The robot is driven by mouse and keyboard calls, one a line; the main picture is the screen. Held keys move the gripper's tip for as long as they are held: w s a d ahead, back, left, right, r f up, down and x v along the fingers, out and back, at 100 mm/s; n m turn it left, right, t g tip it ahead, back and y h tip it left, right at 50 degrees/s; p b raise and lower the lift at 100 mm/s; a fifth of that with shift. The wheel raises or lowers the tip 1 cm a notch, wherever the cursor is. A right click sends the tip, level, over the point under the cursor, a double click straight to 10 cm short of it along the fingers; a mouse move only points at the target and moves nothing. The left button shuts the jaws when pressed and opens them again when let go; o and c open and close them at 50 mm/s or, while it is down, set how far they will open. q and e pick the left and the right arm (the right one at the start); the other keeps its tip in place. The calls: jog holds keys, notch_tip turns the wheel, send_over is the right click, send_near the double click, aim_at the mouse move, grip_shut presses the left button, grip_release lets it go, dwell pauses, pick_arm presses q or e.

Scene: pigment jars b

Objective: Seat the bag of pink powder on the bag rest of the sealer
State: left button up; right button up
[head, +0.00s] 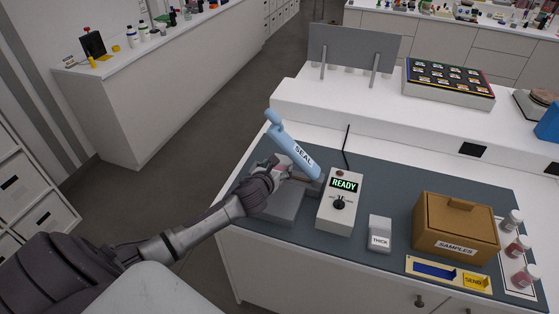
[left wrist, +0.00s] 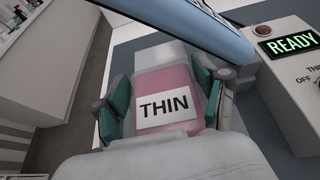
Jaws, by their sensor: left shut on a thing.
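My left gripper (left wrist: 162,105) is shut on the bag of pink powder (left wrist: 170,81), with one teal-padded finger at each side of it. The bag carries a white label reading THIN. In the head view the gripper (head: 281,174) is at the sealer (head: 283,205), under its raised blue arm marked SEAL (head: 293,146). The grey bag rest lies under and around the bag; I cannot tell whether the bag touches it. Only a little pink shows in the head view. My right gripper is not in view.
The control box (head: 341,203) reads READY beside the sealer. A grey block marked THICK (head: 380,233), a SAMPLES box (head: 455,228) and a tray marked SEND (head: 447,271) stand to the right. Several small jars (head: 518,247) stand at the right edge. A raised shelf runs behind.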

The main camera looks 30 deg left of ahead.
aim_at(279, 194)
pick_arm(q)
jog(key=shift+w+f, duration=0.1)
jog(key=shift+w, duration=0.1)
jog(key=shift+s, duration=0.15)
jog(key=shift+s+r, duration=0.2)
jog(key=shift+r, duration=0.05)
jog(key=shift+r+p, duration=0.1)
jog(key=shift+p, duration=0.3)
notch_tip(279, 194, down, 5)
jog(key=b, duration=0.3)
jog(key=shift+b, duration=0.3)
jog(key=shift+w+f, duration=0.1)
jog(key=shift+f, duration=0.3)
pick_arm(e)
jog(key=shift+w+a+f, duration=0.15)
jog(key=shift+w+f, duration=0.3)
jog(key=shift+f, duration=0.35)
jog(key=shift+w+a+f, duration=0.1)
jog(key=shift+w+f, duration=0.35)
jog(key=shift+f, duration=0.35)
pick_arm(q)
jog(key=shift+f+b, duration=0.8)
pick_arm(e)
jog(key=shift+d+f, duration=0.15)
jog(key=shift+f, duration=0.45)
pick_arm(q)
jog(key=o, duration=1.2)
